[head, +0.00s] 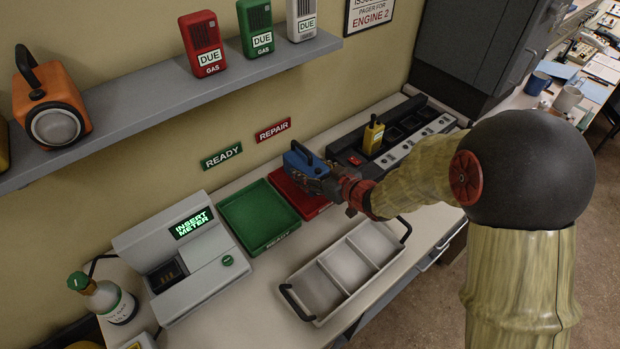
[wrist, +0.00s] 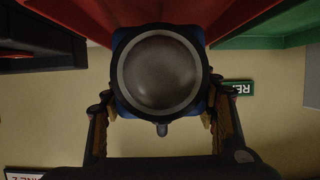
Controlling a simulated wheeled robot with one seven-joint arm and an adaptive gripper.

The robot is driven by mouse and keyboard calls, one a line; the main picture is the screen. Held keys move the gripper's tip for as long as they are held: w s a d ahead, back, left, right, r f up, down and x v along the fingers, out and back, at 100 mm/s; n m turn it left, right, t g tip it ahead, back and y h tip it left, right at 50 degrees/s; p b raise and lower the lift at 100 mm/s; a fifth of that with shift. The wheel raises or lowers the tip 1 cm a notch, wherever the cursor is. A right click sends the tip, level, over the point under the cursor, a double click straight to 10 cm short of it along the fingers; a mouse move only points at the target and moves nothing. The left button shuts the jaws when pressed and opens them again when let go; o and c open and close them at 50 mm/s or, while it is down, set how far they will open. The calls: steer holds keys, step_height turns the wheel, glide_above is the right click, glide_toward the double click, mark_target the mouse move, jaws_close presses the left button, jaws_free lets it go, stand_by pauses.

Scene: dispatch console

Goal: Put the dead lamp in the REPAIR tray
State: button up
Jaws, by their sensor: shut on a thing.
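A blue lamp (head: 299,159) with a black handle is held in my gripper (head: 322,180), over the red tray under the REPAIR sign (head: 273,130). In the wrist view the lamp's round lens (wrist: 160,72) faces the camera, dark grey and unlit, with a finger on each side of the body. The red REPAIR tray (head: 291,196) is partly hidden behind the lamp and gripper. Its red surface (wrist: 248,22) shows right by the lamp in the wrist view, which is upside down. I cannot tell whether the lamp touches the tray.
A green tray (head: 258,217) under the READY sign (head: 221,156) sits directly left of the red one. A meter station (head: 186,260) stands further left. A grey three-part tray (head: 345,268) lies in front. A charger rack with a yellow pager (head: 373,136) is right. An orange lamp (head: 48,100) is on the shelf.

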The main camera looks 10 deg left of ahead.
steer(key=shift+f+b, duration=0.55)
steer(key=shift+f, duration=0.85)
steer(key=shift+f, duration=0.2)
steer(key=o, duration=1.7)
steer(key=shift+c, duration=0.2)
steer(key=shift+o, duration=0.2)
